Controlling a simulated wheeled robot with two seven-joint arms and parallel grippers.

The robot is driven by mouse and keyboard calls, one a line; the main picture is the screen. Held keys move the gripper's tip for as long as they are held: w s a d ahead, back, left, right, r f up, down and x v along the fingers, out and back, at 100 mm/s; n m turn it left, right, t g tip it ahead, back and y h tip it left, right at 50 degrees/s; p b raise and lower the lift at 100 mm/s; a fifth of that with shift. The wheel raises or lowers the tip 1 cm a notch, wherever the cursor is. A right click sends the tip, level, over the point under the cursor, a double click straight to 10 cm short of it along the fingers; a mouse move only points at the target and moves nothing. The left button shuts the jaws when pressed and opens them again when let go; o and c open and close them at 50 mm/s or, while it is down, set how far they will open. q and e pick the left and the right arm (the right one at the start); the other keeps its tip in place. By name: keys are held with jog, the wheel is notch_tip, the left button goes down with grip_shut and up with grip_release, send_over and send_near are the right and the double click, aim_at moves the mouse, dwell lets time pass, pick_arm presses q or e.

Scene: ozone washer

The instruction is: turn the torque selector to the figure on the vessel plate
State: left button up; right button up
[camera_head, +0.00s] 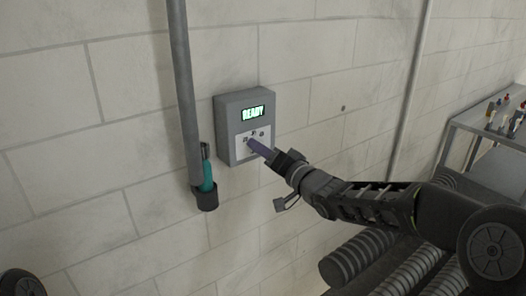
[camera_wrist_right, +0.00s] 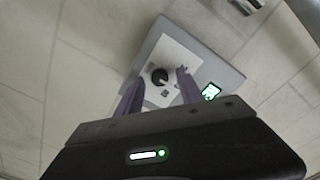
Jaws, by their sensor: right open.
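A grey control box (camera_head: 231,100) is fixed to the block wall. Its lit green display (camera_head: 253,112) reads READY. Below it is a white plate (camera_head: 240,139) with small dark marks, too small to read. The torque selector, a dark round knob (camera_wrist_right: 159,75), shows in the right wrist view on that plate. My right gripper (camera_head: 252,145) is at the plate and hides the knob in the head view. In the wrist view its purple fingers (camera_wrist_right: 161,78) are open, one on each side of the knob; contact cannot be told. No vessel plate can be made out. My left gripper is out of view.
A grey vertical pipe (camera_head: 181,85) stands left of the box, with a teal-handled tool (camera_head: 207,174) in a dark cup (camera_head: 205,199). A thinner pipe (camera_head: 412,85) runs to the right. A metal table (camera_head: 478,121) with small items stands far right. Ribbed dark cylinders (camera_head: 358,254) lie below my arm.

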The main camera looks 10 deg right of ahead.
jog(key=shift+s, duration=0.1)
jog(key=b+v, duration=0.1)
jog(key=v, duration=0.6)
jog(key=shift+s+b, duration=0.3)
jog(key=shift+b, duration=0.05)
jog(key=shift+d, duration=0.1)
